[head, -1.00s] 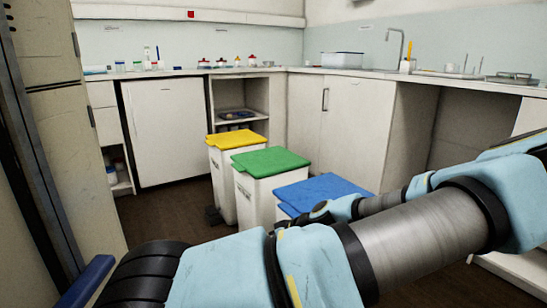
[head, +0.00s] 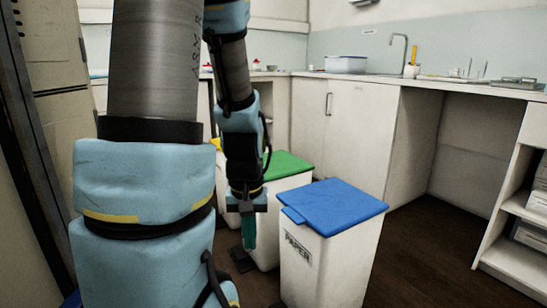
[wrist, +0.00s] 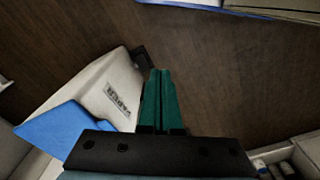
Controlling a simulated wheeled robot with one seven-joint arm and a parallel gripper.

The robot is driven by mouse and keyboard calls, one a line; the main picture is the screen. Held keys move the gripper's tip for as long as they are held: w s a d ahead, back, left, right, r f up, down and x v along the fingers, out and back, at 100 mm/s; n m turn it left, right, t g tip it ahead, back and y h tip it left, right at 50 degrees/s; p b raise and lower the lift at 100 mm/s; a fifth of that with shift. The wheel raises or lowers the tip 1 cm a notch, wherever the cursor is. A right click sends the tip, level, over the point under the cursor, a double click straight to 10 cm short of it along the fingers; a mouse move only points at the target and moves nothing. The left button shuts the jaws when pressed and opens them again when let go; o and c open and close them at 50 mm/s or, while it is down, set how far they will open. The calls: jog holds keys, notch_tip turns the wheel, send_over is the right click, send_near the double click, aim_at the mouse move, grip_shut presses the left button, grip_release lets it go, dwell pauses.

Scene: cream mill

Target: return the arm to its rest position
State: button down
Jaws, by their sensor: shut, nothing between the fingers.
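My arm is folded upright at the left of the head view, with the forearm hanging down in front of the bins. My gripper (head: 248,248) points down at its end, left of the blue-lidded bin. In the wrist view its two teal fingers (wrist: 160,72) lie together, shut and empty, with dark floor beyond them. The fingertips look clear of the bins.
The blue-lidded bin (head: 333,207), labelled PAPER, stands just right of my gripper and also shows in the wrist view (wrist: 62,134). A green-lidded bin (head: 289,166) is behind it. Dark floor (head: 428,245) is free at the right, before an open shelf unit (head: 515,215).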

notch_tip(320, 180, up, 33)
jog(key=a+m+t+p, duration=0.1)
jog(key=p, duration=2.8)
jog(key=shift+a+p, duration=0.25)
jog(key=shift+p, duration=0.05)
